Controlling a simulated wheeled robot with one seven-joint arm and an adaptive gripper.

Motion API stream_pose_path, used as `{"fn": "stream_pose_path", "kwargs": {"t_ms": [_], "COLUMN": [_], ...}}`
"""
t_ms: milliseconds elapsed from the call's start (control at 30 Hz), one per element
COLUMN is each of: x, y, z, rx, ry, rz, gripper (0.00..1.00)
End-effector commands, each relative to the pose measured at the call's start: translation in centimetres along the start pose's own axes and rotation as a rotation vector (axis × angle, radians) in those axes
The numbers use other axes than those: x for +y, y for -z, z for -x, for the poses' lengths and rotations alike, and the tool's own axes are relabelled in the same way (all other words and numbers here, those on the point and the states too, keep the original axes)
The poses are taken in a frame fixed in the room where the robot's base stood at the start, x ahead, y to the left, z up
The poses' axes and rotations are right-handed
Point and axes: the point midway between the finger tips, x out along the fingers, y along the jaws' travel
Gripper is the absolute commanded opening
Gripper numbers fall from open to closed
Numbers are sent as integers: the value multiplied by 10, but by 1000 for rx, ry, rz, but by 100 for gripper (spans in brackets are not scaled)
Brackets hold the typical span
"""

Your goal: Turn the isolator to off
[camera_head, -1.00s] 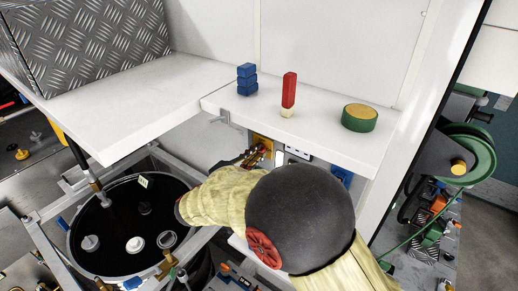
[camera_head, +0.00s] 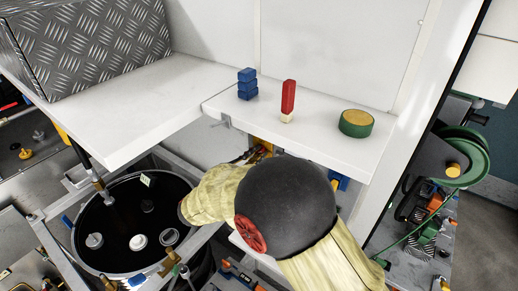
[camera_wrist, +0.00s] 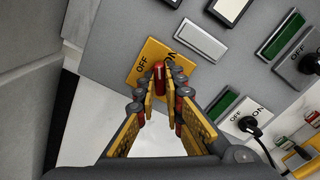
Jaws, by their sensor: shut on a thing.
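The isolator is a yellow plate (camera_wrist: 187,73) with "OFF" on its left and "ON" on its upper right, and a red handle (camera_wrist: 158,76) in its middle. My gripper (camera_wrist: 160,88) is shut on the red handle, one finger on each side. The handle runs nearly up and down in the wrist view, between the two words; which one it points to is hard to tell. In the head view a strip of the yellow plate (camera_head: 264,146) shows under the white shelf, and my arm hides most of the panel.
A second switch (camera_wrist: 246,123) with a black knob, on a white plate, sits lower right on the grey panel. Green and white labels are near it. The shelf (camera_head: 310,128) above carries blue blocks (camera_head: 247,84), a red stick (camera_head: 288,98) and a green roll (camera_head: 356,123). A black drum (camera_head: 118,250) stands left.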

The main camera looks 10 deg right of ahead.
Motion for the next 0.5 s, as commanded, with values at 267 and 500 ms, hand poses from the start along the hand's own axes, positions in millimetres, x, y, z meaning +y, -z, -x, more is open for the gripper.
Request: {"fn": "stream_pose_path", "kwargs": {"t_ms": [267, 500], "x": [-1, -3], "y": [0, 1], "z": [0, 0], "rx": [1, 1], "ry": [3, 2], "rz": [125, 146], "gripper": [0, 0]}}
